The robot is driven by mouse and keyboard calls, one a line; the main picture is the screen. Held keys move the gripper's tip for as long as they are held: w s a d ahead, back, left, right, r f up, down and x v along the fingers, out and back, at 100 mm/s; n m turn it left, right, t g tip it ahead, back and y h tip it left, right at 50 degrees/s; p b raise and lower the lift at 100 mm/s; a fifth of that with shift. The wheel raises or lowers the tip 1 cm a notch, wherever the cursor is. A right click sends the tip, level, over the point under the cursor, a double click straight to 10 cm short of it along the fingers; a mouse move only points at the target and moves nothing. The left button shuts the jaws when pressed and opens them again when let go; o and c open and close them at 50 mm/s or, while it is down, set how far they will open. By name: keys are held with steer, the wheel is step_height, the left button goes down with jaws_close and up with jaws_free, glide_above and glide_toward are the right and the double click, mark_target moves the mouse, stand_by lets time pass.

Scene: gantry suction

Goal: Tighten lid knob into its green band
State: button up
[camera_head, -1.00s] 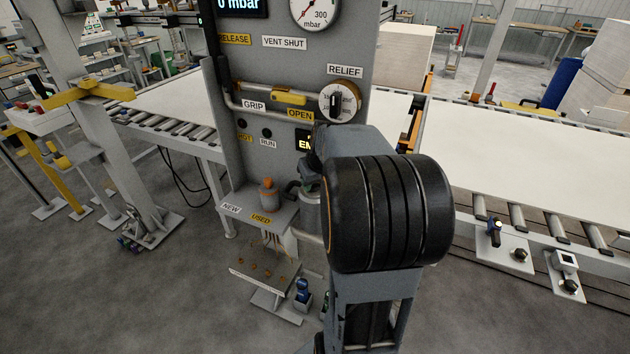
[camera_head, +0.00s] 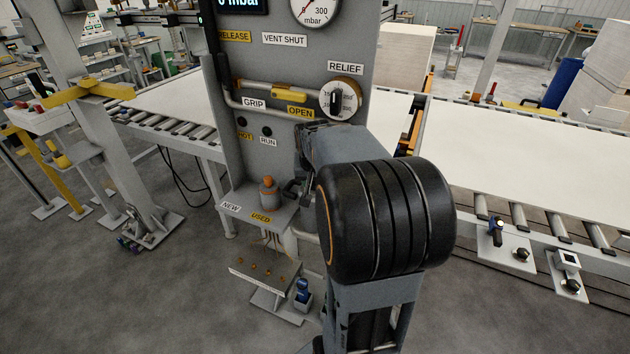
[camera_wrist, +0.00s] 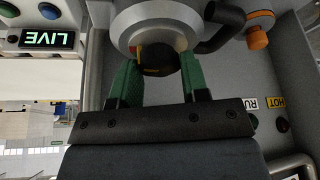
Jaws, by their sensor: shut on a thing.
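In the wrist view, which looks upside down, the dark lid knob (camera_wrist: 158,62) sits against a round grey metal housing (camera_wrist: 165,22). My gripper (camera_wrist: 159,68) has its two green fingers on either side of the knob and is shut on it. A small patch of red and yellow shows at the knob's left edge. I see no green band or pointer clearly, so I cannot tell the knob's setting. In the head view my arm hides the gripper, the knob and most of the housing.
A grey panel (camera_head: 262,160) carries a dial (camera_head: 341,98) marked RELIEF. An orange-topped fitting (camera_head: 268,194) stands on a small shelf left of my arm. A lit LIVE display (camera_wrist: 48,39) shows in the wrist view. Roller conveyors with white boards (camera_head: 540,155) flank the panel.

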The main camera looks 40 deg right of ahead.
steer(key=shift+m, duration=0.6)
steer(key=o, duration=0.9)
steer(key=b+v, duration=0.1)
steer(key=v, duration=1.2)
steer(key=shift+a+r, duration=0.3)
steer(key=shift+r, duration=0.05)
